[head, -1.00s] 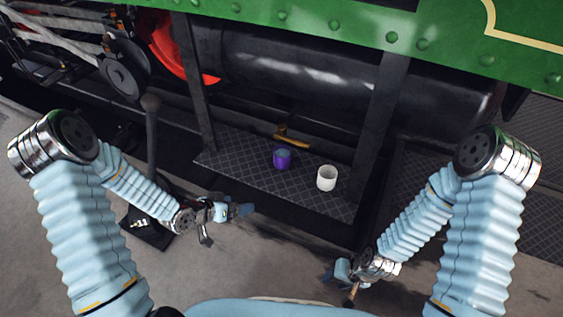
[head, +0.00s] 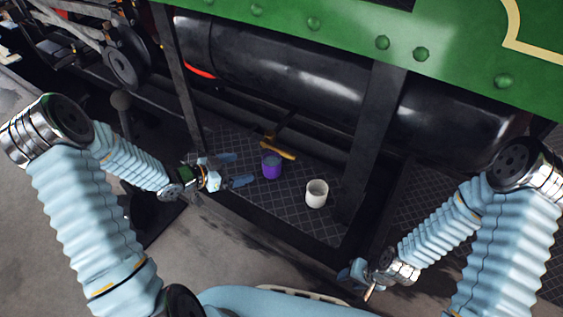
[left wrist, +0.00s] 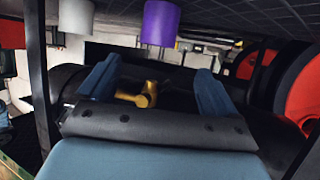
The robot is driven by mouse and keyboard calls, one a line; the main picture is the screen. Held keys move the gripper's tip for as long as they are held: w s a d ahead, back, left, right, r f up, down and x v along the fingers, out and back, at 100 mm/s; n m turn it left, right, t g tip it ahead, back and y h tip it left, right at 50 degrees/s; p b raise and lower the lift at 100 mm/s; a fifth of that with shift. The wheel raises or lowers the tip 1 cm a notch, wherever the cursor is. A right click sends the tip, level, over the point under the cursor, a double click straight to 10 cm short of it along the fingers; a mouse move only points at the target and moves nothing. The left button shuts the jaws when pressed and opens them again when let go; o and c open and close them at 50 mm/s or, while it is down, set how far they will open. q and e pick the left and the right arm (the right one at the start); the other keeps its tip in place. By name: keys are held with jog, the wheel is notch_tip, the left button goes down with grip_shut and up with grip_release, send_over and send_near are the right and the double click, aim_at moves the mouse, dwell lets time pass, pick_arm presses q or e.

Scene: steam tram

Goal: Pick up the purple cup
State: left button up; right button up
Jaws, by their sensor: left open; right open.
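The purple cup (head: 272,168) stands upright on the dark tread-plate step (head: 238,150). In the left wrist view the purple cup (left wrist: 160,24) shows at the top, upside down in the picture, beyond the fingers. My left gripper (head: 242,170) is open and empty, just left of the purple cup, its two blue fingers pointing toward it. The fingers also show in the left wrist view (left wrist: 158,68) with nothing held between them. My right gripper (head: 352,277) is low at right, away from the cups; its fingers are partly hidden.
A white cup (head: 316,194) stands on the step right of the purple one. A brass handle (head: 278,150) lies just behind the purple cup. Dark uprights (head: 372,140) flank the step, and a black cylinder (head: 290,68) runs behind it.

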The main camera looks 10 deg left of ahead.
pick_arm(q)
jog(key=b, duration=0.1)
send_near(278, 159)
jog(key=shift+x, duration=0.75)
jog(key=shift+b+x, duration=0.4)
jog(key=shift+x, duration=2.35)
jog(key=shift+s+d, duration=0.1)
jog(key=shift+d, duration=0.05)
jog(key=c, duration=1.2)
jog(key=shift+r, duration=0.1)
